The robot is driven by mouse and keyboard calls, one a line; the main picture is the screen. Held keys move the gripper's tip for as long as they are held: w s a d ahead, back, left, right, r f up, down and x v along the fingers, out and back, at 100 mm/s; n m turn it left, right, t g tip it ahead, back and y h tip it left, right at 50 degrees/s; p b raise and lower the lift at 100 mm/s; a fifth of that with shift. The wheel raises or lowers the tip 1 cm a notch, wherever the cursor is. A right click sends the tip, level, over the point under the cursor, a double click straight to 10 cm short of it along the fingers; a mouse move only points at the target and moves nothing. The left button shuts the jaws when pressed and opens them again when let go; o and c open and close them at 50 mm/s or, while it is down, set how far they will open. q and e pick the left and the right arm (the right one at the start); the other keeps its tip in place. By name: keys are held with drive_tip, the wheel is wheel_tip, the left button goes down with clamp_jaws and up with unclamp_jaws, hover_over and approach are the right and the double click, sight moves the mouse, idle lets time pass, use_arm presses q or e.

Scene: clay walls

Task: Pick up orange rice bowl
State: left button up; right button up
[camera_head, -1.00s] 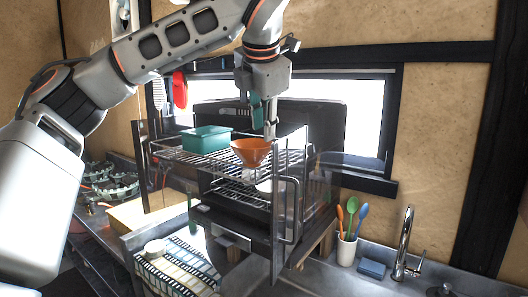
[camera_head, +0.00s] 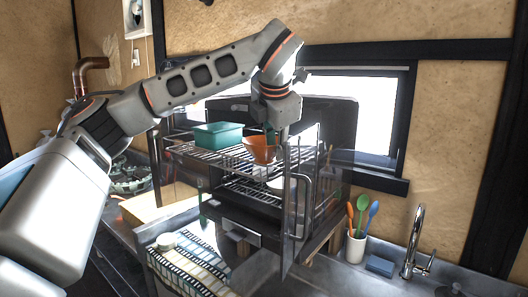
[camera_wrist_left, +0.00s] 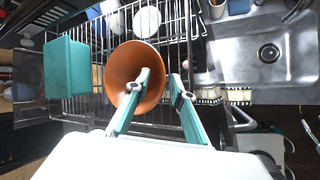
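The orange rice bowl (camera_head: 258,150) stands upright on the upper wire rack (camera_head: 196,157) in the head view. It also shows from above in the left wrist view (camera_wrist_left: 122,68). My left gripper (camera_head: 279,138) is down at the bowl's right rim. In the left wrist view, my left gripper's fingers (camera_wrist_left: 160,80) are apart, one over the inside of the bowl and one just outside its rim. I cannot tell whether either finger touches the bowl. My right gripper is in neither view.
A teal box (camera_head: 217,136) sits on the rack, left of the bowl. White dishes (camera_wrist_left: 146,20) lie on a lower level. A utensil cup (camera_head: 355,248), blue sponge (camera_head: 379,265) and faucet (camera_head: 415,245) stand to the right. A dark panel and window are behind.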

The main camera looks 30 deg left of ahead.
use_arm(q)
clamp_jaws()
drive_tip(key=shift+r, duration=0.15)
